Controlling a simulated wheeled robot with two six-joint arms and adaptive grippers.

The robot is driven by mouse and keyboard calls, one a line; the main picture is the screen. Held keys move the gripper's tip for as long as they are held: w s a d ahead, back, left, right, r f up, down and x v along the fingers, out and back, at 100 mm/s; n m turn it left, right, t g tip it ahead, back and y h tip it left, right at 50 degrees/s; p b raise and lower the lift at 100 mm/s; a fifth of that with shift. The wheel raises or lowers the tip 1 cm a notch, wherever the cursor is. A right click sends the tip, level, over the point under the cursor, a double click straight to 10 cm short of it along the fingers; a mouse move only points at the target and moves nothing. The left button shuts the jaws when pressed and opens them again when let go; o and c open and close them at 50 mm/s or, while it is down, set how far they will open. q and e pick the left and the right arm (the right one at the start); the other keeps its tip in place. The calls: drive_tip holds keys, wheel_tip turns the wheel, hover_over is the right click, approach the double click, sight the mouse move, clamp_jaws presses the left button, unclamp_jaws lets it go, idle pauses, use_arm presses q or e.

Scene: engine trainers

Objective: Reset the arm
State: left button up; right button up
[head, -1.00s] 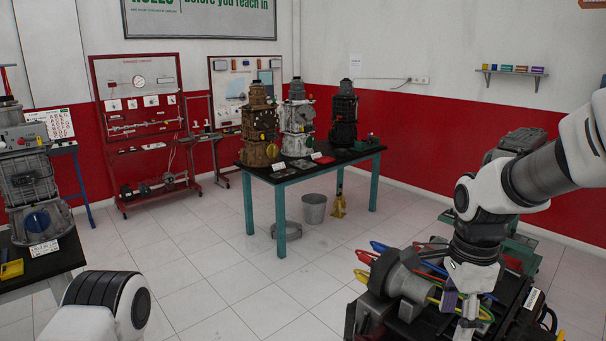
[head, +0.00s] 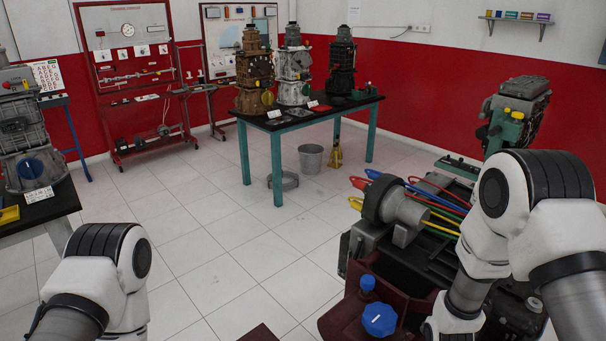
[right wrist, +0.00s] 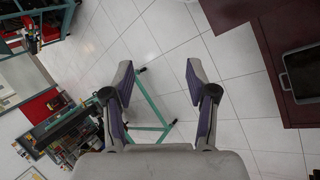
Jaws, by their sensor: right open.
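My right arm (head: 530,215) is bent at the right of the head view, with its forearm pointing down past the lower edge. My right gripper (right wrist: 160,82) shows in the right wrist view. Its two fingers are spread wide with nothing between them, over white floor tiles. My left arm (head: 100,275) shows at the lower left of the head view; its gripper is out of the picture.
An engine trainer with coloured hoses (head: 410,210) stands beside my right arm. A dark red unit with a blue cap (head: 380,319) is at the bottom. A teal-legged table (head: 277,165) holds several engines. A dark red cabinet (right wrist: 285,60) is right of the right gripper. Central floor is clear.

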drive_tip(key=s+f+n+t+b, duration=0.1)
drive_tip(key=s+f+n+b, duration=0.2)
drive_tip(key=s+f+n, duration=0.75)
use_arm(q)
wheel_tip(320, 180, down, 4)
drive_tip(key=shift+r, duration=0.1)
use_arm(e)
drive_tip(key=w+f+n+t, duration=0.1)
drive_tip(key=n+t, duration=0.1)
drive_tip(key=w+f+n+t, duration=0.1)
drive_tip(key=t, duration=0.1)
drive_tip(key=w+f+n+t, duration=0.1)
drive_tip(key=f+n, duration=0.1)
drive_tip(key=shift+w+d+n+t, duration=0.2)
drive_tip(key=shift+w+n+t, duration=0.15)
drive_tip(key=shift+t, duration=0.05)
